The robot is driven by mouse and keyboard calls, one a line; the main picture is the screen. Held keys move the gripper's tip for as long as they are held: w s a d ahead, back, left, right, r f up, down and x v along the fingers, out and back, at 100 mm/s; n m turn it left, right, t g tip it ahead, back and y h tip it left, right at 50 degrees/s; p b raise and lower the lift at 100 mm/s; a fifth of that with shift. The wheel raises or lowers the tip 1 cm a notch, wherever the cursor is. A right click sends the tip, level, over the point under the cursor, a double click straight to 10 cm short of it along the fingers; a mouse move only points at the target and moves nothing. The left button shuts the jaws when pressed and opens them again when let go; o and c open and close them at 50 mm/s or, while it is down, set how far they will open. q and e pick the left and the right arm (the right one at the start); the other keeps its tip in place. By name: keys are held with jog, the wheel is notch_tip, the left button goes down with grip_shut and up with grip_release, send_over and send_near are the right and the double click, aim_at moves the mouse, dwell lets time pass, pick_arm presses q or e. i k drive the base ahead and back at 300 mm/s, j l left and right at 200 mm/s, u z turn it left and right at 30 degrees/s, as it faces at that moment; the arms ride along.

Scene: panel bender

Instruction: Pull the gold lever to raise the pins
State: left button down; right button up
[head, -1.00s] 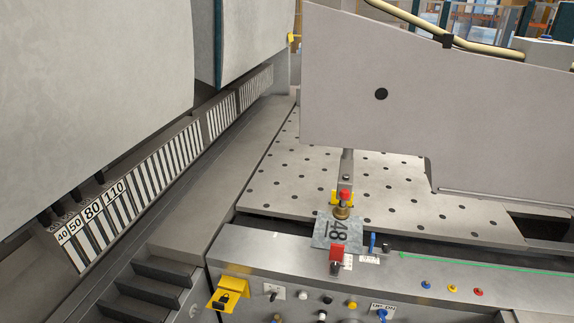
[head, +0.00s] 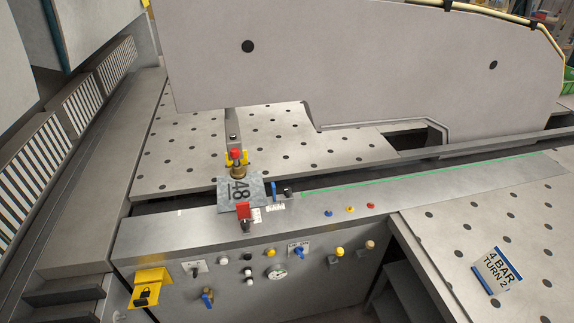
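Two small levers stand side by side at the right of the front control panel: one has a yellow knob (head: 340,252), the other a gold-tan knob (head: 370,245). A brass part (head: 237,170) with a red and yellow top stands behind the panel, by a grey plate marked 48 (head: 238,192). A red-topped part (head: 243,210) stands in front of that plate. I cannot tell which parts are the pins. Neither of my grippers shows in the head view.
The panel also carries a yellow lock bracket (head: 150,287), blue valve handles (head: 207,297), several knobs and a gauge (head: 276,272). A large grey machine arm (head: 340,60) spans the perforated table (head: 190,165). Another perforated table (head: 470,225) at right bears a 4 BAR sign (head: 497,270).

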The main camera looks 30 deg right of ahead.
aim_at(370, 245)
jog(key=z, duration=1.8)
